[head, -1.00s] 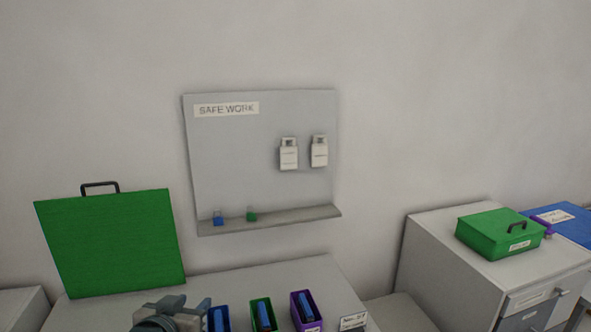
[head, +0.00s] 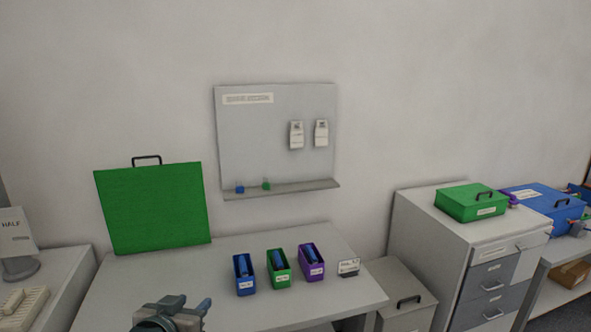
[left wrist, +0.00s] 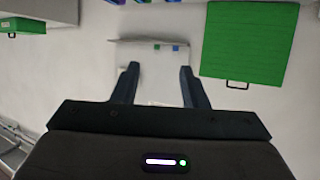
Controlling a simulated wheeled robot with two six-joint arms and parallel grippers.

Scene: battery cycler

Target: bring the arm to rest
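My left gripper (head: 190,309) shows at the bottom of the head view, in front of the table's near edge. In the left wrist view its two fingers (left wrist: 159,84) stand wide apart with nothing between them. The gripper is open and empty, apart from the objects on the table (head: 225,262). My right gripper is in neither view.
Blue (head: 244,275), green (head: 278,270) and purple (head: 312,263) bins holding blue cylinders stand on the table. A green panel (head: 153,208) stands behind at left. A wall board (head: 265,140) hangs above. A drawer cabinet (head: 440,225) with a green box (head: 471,203) stands right.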

